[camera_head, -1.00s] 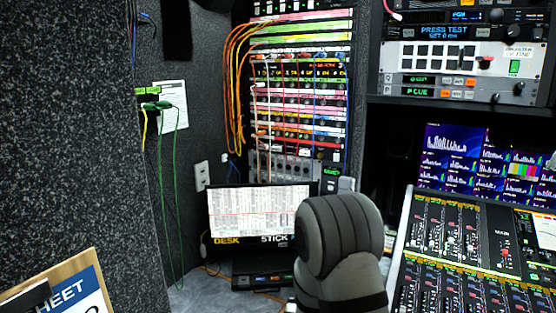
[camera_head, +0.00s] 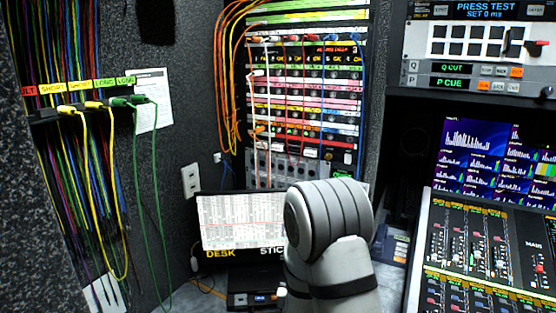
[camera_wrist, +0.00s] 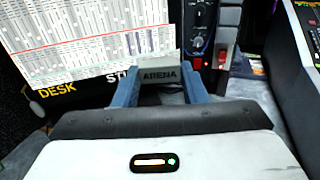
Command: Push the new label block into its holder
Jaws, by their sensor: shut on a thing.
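My gripper (camera_wrist: 158,82) shows in the wrist view with its two blue fingers shut on a small grey label block (camera_wrist: 158,75) that reads "ARENA". The block is held up in front of the lower edge of a white chart screen (camera_wrist: 95,38) with "DESK" lettering under it. The screen also shows in the head view (camera_head: 238,220), left of my arm. There my arm hides the gripper and the block. I cannot pick out the block's holder in either view.
A patch rack (camera_head: 305,105) with orange, red and white cables stands behind the screen. Hanging cables (camera_head: 118,200) crowd the left wall. A mixing console (camera_head: 475,255) stands at right, below a monitor (camera_head: 475,150). A red switch (camera_wrist: 222,58) sits right of the gripper.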

